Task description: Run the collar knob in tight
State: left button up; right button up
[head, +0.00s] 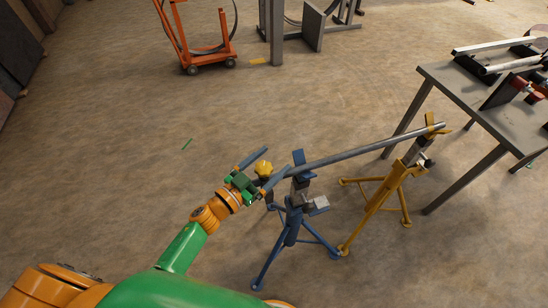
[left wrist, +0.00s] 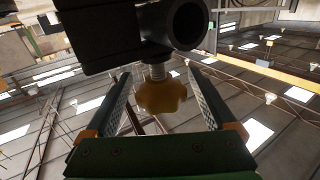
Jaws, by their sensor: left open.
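The yellow lobed collar knob (head: 263,167) is at the near end of the pipe by the blue stand. In the left wrist view the knob (left wrist: 162,98) sits on a threaded stem (left wrist: 157,72). Part of the thread is bare below the dark collar (left wrist: 184,24), which has a round bore. My left gripper (head: 277,159) is open, with one finger on each side of the knob. In the left wrist view, gaps show between the knob and both fingers (left wrist: 160,75). My right gripper is not in view.
A grey pipe (head: 365,148) runs from the blue stand (head: 291,224) to the yellow stand (head: 384,195). A grey worktable (head: 475,112) stands at the right. An orange cart (head: 203,50) is at the back. The floor left of the stands is mostly clear.

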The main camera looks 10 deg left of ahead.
pick_arm(q)
jog(key=shift+w+d+f, duration=0.2)
jog(key=shift+w+d, duration=0.2)
jog(key=shift+w, duration=0.3)
jog(key=shift+s+a+r, duration=0.1)
jog(key=shift+s+a, duration=0.05)
jog(key=shift+s, duration=0.05)
jog(key=c, duration=1.4)
jog(key=shift+o, duration=0.2)
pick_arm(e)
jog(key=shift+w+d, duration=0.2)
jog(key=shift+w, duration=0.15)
pick_arm(q)
jog(key=shift+m+g+h, duration=0.3)
jog(key=shift+h, duration=0.1)
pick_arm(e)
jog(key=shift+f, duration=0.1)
